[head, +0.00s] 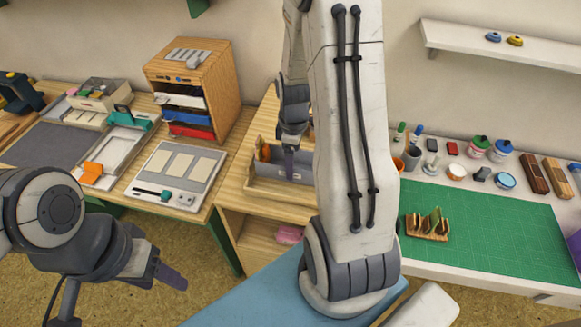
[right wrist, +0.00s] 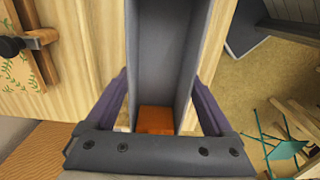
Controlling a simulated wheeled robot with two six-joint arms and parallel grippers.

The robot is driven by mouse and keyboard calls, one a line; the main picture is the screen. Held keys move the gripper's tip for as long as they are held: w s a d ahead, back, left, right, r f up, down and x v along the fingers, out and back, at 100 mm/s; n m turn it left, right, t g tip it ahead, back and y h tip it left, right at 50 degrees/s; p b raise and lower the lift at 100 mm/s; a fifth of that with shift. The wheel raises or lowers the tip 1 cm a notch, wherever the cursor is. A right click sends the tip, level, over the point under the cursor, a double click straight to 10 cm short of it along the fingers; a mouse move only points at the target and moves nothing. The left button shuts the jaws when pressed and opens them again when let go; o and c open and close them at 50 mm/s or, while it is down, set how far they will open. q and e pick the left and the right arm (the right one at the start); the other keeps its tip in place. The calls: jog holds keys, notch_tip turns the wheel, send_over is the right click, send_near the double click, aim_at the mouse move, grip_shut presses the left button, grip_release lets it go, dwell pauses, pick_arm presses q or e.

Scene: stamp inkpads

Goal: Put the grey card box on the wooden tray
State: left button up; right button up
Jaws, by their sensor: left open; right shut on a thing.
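The grey card box (head: 268,190) is a long, open-topped box at the wooden counter in the head view. In the right wrist view the box (right wrist: 184,60) runs between my fingers, with an orange item near its close end. My right gripper (head: 289,165) is shut on the box from above; my arm hides the box's right end. I cannot tell whether its base touches the wood. My left gripper (head: 172,278) is open and empty at the lower left, away from the box.
A wooden drawer cabinet (head: 222,75) stands behind and left of the box. A white board with panels (head: 178,172) lies on the left table. A green mat (head: 490,225) with a small wooden rack (head: 427,228) is at the right. Jars and stamps line its back edge.

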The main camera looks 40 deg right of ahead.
jog(key=shift+w+a+f, duration=0.1)
jog(key=shift+a+f, duration=0.3)
jog(key=shift+f, duration=0.05)
notch_tip(320, 180, down, 3)
jog(key=shift+f+p, duration=0.1)
jog(key=shift+p, duration=0.4)
jog(key=shift+f, duration=0.15)
